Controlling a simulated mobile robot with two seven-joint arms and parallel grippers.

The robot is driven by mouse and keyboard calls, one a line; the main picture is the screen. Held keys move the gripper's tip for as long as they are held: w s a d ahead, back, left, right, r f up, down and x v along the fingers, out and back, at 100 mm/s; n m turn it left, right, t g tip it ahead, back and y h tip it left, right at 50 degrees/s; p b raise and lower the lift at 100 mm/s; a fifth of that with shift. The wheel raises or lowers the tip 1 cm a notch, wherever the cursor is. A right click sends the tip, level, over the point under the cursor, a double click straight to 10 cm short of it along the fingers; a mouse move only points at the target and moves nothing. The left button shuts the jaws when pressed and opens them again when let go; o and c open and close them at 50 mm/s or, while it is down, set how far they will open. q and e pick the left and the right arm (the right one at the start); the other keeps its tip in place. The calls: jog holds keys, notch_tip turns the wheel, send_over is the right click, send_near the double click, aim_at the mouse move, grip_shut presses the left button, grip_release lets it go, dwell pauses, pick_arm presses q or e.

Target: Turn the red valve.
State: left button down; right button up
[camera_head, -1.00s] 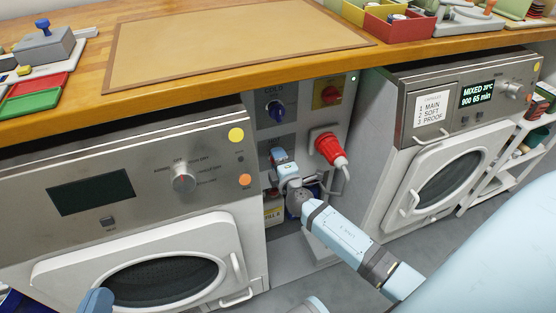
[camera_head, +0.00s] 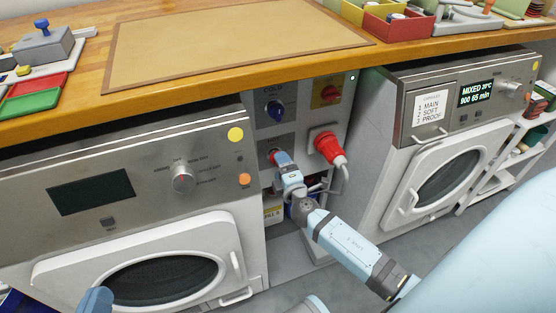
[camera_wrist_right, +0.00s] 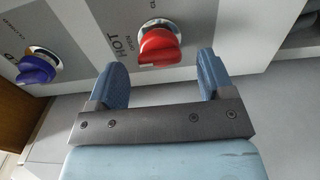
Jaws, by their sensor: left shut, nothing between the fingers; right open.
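The red valve (camera_wrist_right: 160,47) is a round knob with a raised grip on a silver base, beside the word HOT in the right wrist view. In the head view only a bit of its red (camera_head: 272,154) shows past my gripper. My right gripper (camera_wrist_right: 162,62) is open, its two blue fingers pointing at the valve, one on each side. The valve lies between and just beyond the fingertips; I cannot tell whether they touch. My left gripper (camera_head: 95,300) shows only as a blue tip at the lower left edge, shut and away from the valve.
A blue knob (camera_wrist_right: 37,66) sits left of the valve; it also shows in the head view (camera_head: 274,111). A red plug (camera_head: 328,147) with a cable and a red switch (camera_head: 327,92) are close by on the right. Machines flank the narrow panel, and the wooden counter (camera_head: 200,97) overhangs it.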

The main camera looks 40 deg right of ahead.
jog(key=v, duration=1)
